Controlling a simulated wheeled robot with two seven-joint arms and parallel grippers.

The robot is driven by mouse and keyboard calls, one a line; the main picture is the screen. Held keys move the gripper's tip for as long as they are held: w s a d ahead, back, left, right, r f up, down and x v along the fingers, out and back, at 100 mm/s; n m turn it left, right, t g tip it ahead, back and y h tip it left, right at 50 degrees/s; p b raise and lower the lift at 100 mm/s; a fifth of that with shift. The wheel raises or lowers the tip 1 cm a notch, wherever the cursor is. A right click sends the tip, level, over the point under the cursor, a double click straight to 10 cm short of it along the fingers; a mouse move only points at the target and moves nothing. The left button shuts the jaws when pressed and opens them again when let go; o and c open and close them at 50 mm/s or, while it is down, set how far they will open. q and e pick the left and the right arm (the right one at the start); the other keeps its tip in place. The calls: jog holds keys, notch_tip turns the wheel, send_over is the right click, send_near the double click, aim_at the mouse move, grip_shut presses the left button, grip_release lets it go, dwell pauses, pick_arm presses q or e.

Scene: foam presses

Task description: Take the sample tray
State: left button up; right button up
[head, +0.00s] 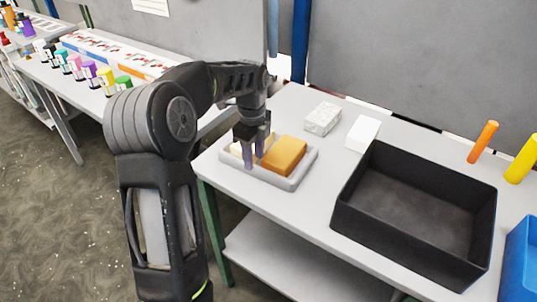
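The sample tray (296,178) is a light grey, shallow tray with rounded corners on the near left part of the white table. It holds an orange foam block (284,155) on its right side and a cream block (238,150) on its left, partly hidden by my gripper. My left gripper (254,163) points down at the tray's near side, left of the orange block. Its two purple-grey fingers stand apart with a gap between them. One fingertip overlaps the near rim in the picture; I cannot tell whether it touches. My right gripper is not in view.
A large black open bin (415,205) stands right of the tray. A speckled block (322,118) and a white block (362,134) lie behind. Orange (482,142) and yellow (521,160) cylinders and a blue bin (521,265) are at right. A side table holds several coloured bottles.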

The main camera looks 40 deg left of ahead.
pick_arm(q)
jog(key=shift+a+f+p, duration=0.1)
jog(key=shift+f+p, duration=0.35)
jog(key=shift+f, duration=1.55)
grip_shut()
